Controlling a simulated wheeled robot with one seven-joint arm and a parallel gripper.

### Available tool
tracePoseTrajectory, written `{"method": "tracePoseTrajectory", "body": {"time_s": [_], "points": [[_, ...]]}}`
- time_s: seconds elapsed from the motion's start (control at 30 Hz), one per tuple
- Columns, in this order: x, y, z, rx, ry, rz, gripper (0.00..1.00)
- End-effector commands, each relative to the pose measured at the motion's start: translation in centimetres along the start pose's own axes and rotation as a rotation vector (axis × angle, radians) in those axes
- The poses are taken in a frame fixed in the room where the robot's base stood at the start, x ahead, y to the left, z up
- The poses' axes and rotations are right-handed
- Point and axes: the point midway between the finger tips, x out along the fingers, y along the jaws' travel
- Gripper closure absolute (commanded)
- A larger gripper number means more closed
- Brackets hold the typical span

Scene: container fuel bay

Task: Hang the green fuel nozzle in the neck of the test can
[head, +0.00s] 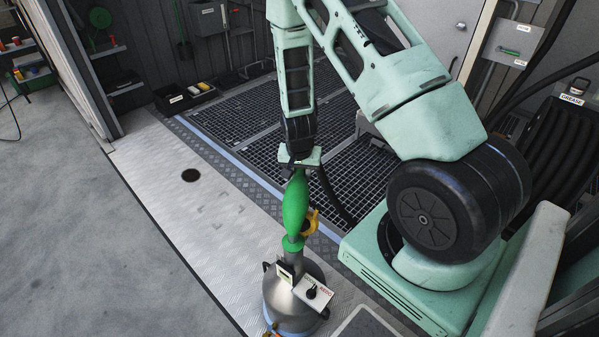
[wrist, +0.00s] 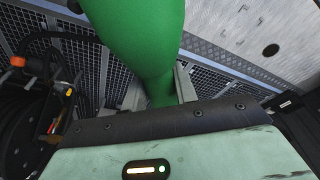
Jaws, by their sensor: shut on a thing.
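The green fuel nozzle (head: 295,203) hangs below my gripper (head: 300,163), which is shut on its upper end. The nozzle is nearly upright and has a yellow lever on its right side. The test can (head: 283,311) is a grey metal can with a sloping shoulder, directly below the nozzle. A green ring (head: 293,244) shows between the nozzle and the can's top. The nozzle's tip and the neck's opening cannot be made out, so I cannot tell how far the tip is in. In the wrist view, the green nozzle body (wrist: 138,35) stands between my two fingers (wrist: 160,92).
A white box (head: 313,291) with a dark knob sits at the can's shoulder. A dark hose (head: 336,198) runs beside the nozzle over the floor grating (head: 235,113). A small dark round hole (head: 190,175) lies in the metal floor plate (head: 160,160), which is otherwise clear.

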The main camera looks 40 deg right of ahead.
Motion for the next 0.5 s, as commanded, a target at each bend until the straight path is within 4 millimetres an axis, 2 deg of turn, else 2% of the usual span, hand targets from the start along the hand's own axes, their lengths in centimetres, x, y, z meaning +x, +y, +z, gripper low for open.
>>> {"method": "tracePoseTrajectory", "body": {"time_s": [0.23, 0.27, 0.33, 0.37, 0.5], "points": [[0.09, -0.03, -0.03, 0.000, 0.001, -0.001, 1.00], [0.08, -0.03, -0.03, 0.000, 0.001, -0.001, 0.69], [0.08, -0.03, -0.03, 0.000, 0.001, -0.001, 0.49], [0.08, -0.03, -0.03, 0.000, 0.001, -0.001, 0.46], [0.10, -0.03, -0.02, 0.000, 0.001, -0.001, 0.46]]}}
